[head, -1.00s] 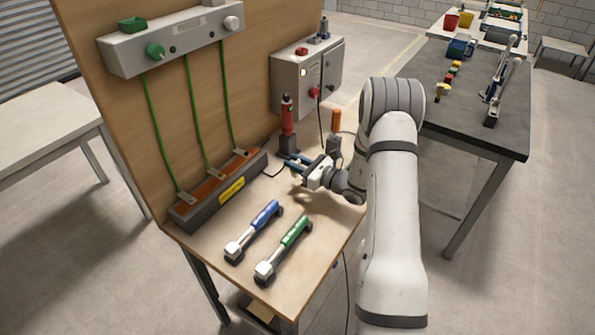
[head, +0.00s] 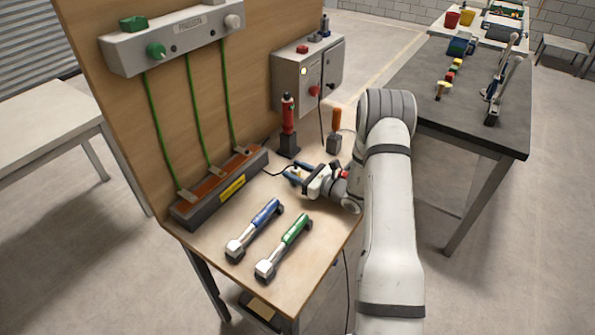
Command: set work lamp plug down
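My gripper (head: 291,173) is low over the wooden bench, right of the grey block with the yellow label (head: 217,186). Its two blue fingers point left and look apart. A thin black cord (head: 275,173) runs from near the block's right end to the fingers. The work lamp plug is too small or too hidden to make out, so I cannot tell whether the fingers grip it or whether it touches the bench.
A blue-handled tool (head: 255,228) and a green-handled tool (head: 285,246) lie at the front. A red-handled tool (head: 288,115) and an orange-handled tool (head: 335,125) stand in holders behind. A grey control box (head: 307,80) is at the back.

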